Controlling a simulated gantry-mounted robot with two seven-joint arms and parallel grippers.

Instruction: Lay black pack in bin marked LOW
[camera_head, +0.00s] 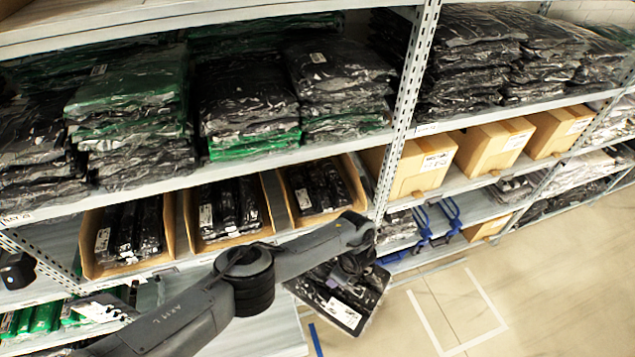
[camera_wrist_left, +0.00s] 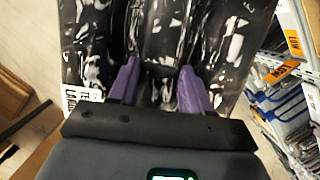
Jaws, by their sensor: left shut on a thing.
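A black pack in clear shiny plastic (camera_head: 345,312) with a white label hangs from my left gripper (camera_head: 352,266), in front of the shelving in the head view. The left arm comes in from the lower left. In the left wrist view the purple fingers of the left gripper (camera_wrist_left: 160,88) are shut on the black pack (camera_wrist_left: 160,30), which fills the upper middle. Orange labels, one reading LOW (camera_wrist_left: 293,42), show on the shelf side at the right; which bin they mark cannot be told. My right gripper is not in view.
Cardboard bins with black packs (camera_head: 228,208) stand on the middle shelf. Stacked black and green packs (camera_head: 130,110) fill the shelf above. Shelf uprights (camera_head: 408,100) and closed-looking boxes (camera_head: 425,160) are to the right. The floor (camera_head: 560,270) at lower right is open, with white tape marks.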

